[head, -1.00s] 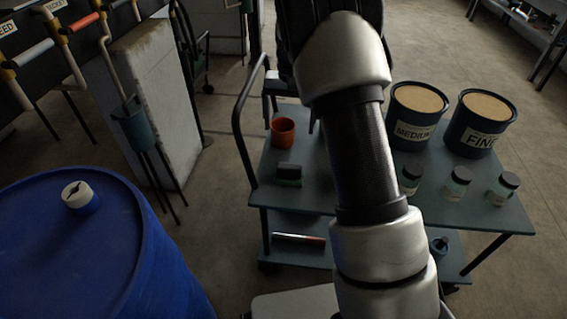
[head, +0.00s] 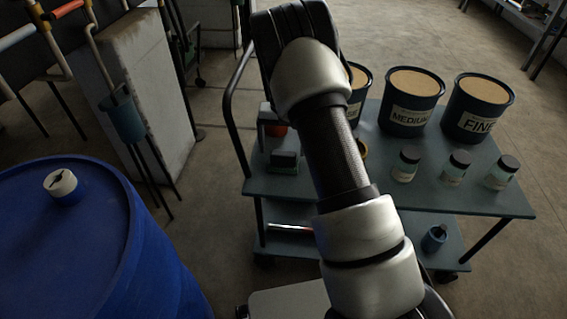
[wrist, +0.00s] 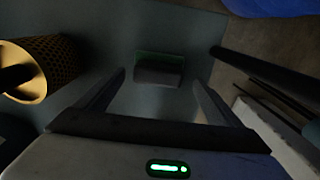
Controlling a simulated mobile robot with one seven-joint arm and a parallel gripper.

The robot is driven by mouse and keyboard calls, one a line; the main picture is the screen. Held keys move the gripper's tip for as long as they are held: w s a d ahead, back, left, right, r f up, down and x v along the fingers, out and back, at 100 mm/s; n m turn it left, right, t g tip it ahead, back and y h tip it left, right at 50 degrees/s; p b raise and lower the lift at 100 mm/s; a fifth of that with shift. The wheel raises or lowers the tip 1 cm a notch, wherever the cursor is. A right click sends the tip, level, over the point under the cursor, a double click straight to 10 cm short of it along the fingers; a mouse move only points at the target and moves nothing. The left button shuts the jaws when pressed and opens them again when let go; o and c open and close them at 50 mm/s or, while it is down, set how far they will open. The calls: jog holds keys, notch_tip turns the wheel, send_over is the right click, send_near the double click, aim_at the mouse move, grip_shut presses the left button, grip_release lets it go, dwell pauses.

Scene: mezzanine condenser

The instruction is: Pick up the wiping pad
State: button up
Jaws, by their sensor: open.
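The wiping pad (head: 285,160) is a small dark block with a green layer, lying on the cart's top shelf near its left edge. In the wrist view the pad (wrist: 158,70) lies ahead of the fingers, centred between their lines. My gripper (wrist: 158,88) is open and empty, above the shelf, with the pad apart from both fingers. In the head view my arm reaches over the cart and hides most of the gripper.
A brass mesh cylinder (wrist: 45,65) stands left in the wrist view. The cart handle (head: 232,120) rises at left; a blue drum (head: 100,240) stands nearby.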

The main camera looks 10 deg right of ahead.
aim_at(283, 154)
jog(key=f, duration=0.2)
jog(key=f+b, duration=0.1)
jog(key=f, duration=0.1)
jog(key=shift+s+d+f, duration=0.1)
jog(key=shift+s+f, duration=0.1)
jog(key=shift+f, duration=0.2)
jog(key=c, duration=1.2)
jog(key=shift+o, duration=0.2)
jog(key=shift+r+p, duration=1.15)
jog(key=shift+r, duration=3.9)
